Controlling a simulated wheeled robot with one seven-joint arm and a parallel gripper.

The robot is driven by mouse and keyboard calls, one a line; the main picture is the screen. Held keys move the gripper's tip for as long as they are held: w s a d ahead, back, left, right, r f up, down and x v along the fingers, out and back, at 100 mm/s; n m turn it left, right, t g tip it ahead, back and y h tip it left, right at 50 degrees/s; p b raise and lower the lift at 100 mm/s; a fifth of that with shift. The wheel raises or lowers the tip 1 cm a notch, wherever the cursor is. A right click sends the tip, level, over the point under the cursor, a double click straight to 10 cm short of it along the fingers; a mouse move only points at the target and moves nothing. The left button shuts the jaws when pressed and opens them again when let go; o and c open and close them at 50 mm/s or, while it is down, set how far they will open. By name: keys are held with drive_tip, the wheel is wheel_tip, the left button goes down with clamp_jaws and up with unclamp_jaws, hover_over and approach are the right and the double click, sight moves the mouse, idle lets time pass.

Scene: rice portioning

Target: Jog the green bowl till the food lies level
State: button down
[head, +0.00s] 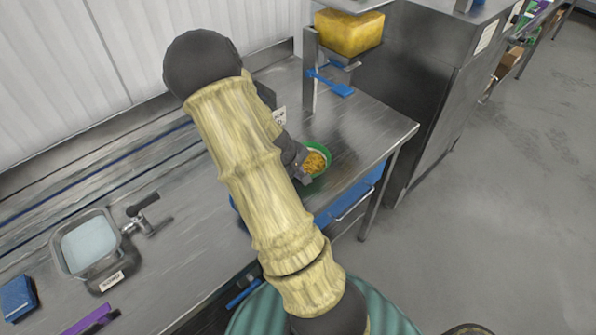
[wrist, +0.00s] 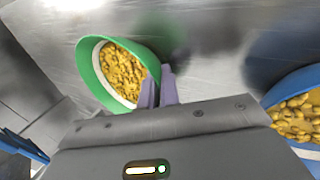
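The green bowl (wrist: 88,70) holds yellow, lumpy food (wrist: 122,72) in the wrist view. The food covers most of the bowl, and a strip of pale inner wall shows along the lower left side. My gripper (wrist: 158,88) has its two pale fingers close together on the bowl's right rim, one on each side of the wall. The head view also shows the green bowl (head: 322,147) over the right part of the steel table, partly hidden by my gripper (head: 303,174). I cannot tell whether the bowl's base touches the table.
A blue bowl (wrist: 268,97) with similar food is at the right in the wrist view. A yellow-filled dispenser (head: 348,33) and a blue scoop (head: 332,84) are behind the green bowl. A steel container (head: 61,262) sits far left. Bare steel table (head: 375,125) lies right of the bowl.

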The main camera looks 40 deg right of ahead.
drive_tip(key=c, duration=1.6)
unclamp_jaws()
drive_tip(key=shift+o, duration=0.2)
drive_tip(key=shift+r, duration=0.15)
drive_tip(key=v, duration=1.7)
drive_tip(key=shift+a, duration=0.2)
drive_tip(key=shift+a, duration=0.1)
